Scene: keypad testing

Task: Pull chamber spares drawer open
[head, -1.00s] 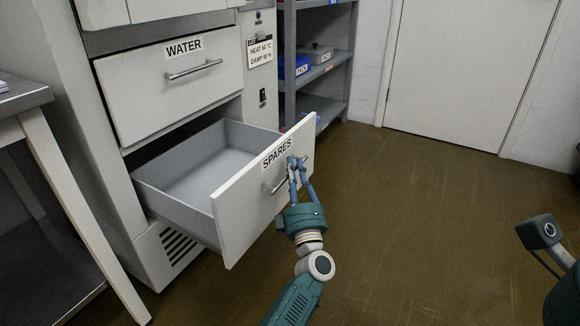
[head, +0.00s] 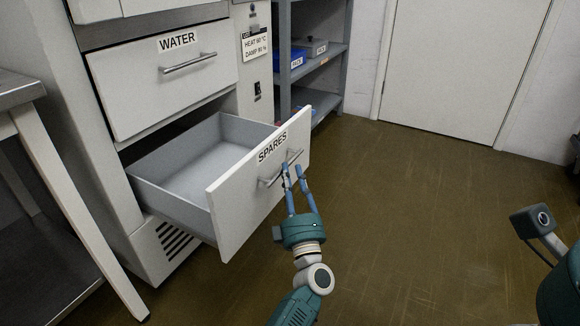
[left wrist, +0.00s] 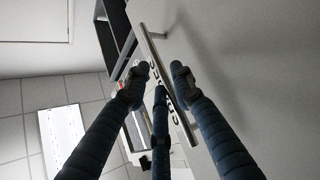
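The spares drawer (head: 232,205) is pulled well out of the white cabinet, and its grey inside looks empty. Its front carries a SPARES label (head: 272,147) and a bar handle (head: 268,182). My left gripper (head: 293,170) is in front of the handle with its blue fingers spread apart and holding nothing. In the left wrist view, the handle (left wrist: 152,52) runs between and just beyond the open dark fingers (left wrist: 163,72). My right gripper is not in view; only part of my right arm shows at the right edge.
The shut WATER drawer (head: 165,85) is above the spares drawer. A metal-topped table (head: 18,92) stands at the left. A grey shelf (head: 322,72) with blue bins (head: 290,57) is behind. The brown floor (head: 420,210) to the right is clear.

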